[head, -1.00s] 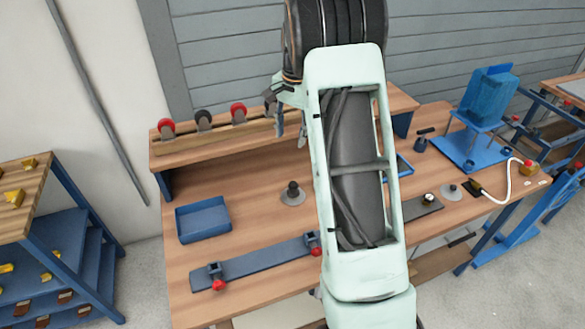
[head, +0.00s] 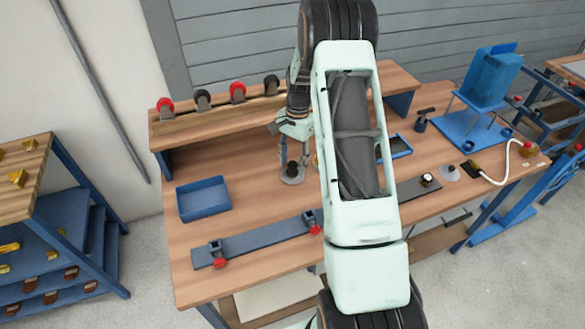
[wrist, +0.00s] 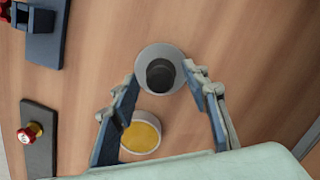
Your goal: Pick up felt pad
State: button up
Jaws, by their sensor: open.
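No thing is plainly recognisable as the felt pad. A grey disc with a dark upright cylinder on it (wrist: 160,74) lies on the bench between my fingertips in the wrist view; in the head view the disc (head: 292,178) is just below my gripper (head: 289,138). A white round cup with yellow contents (wrist: 140,137) sits beside it, nearer my palm and partly behind the left finger in the wrist view. My gripper (wrist: 160,82) is open and empty, pointing down above the disc. Whether its fingertips touch anything cannot be told.
A blue tray (head: 203,200) stands at left and a grey bar with red-knobbed clamps (head: 262,240) at the front. A raised shelf (head: 240,112) holds several round-headed tools behind. My arm hides part of the bench. A blue fixture (head: 490,80) stands at right.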

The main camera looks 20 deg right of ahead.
jog(key=shift+f, duration=0.55)
grip_shut()
